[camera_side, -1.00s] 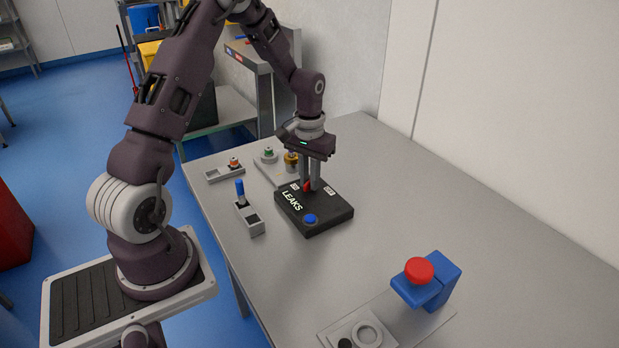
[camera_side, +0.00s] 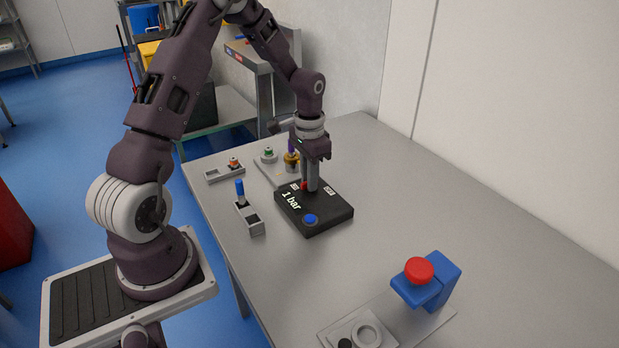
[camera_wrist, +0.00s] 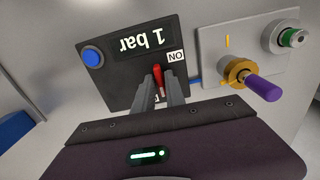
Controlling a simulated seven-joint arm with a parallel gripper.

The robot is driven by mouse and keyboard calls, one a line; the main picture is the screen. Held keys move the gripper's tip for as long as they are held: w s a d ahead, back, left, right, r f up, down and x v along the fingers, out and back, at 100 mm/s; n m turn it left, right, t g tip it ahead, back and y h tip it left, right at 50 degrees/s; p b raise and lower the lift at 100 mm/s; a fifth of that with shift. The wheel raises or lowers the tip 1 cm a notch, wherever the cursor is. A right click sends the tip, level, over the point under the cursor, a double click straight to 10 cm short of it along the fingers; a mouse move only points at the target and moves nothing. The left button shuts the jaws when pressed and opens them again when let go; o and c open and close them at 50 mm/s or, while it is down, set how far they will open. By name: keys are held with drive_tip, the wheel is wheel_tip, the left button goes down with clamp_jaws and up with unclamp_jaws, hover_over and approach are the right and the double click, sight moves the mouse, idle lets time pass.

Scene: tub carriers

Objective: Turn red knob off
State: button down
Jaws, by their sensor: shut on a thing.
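The red knob (camera_side: 304,186) sits on top of a black box (camera_side: 318,217) whose display reads "1 bar". My gripper (camera_side: 311,188) points straight down at the box, with its fingers closed around the knob. In the wrist view the red knob (camera_wrist: 158,78) shows as a narrow bar between the two fingertips. The ON label (camera_wrist: 175,56) is beside the knob. Another label is mostly hidden behind the fingers. I cannot tell exactly which label the knob points to. A blue button (camera_side: 310,219) is on the same box.
A plate with a brass valve with a purple handle (camera_wrist: 262,87) and a green-ringed fitting (camera_wrist: 290,38) is close by the box. A blue-handled switch block (camera_side: 249,217) stands left. A blue holder with a red button (camera_side: 419,270) stands at front right. The table's right side is clear.

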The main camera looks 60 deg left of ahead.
idle(0.3)
drive_tip(key=c, duration=1.4)
unclamp_jaws()
drive_tip(key=shift+r, duration=0.1)
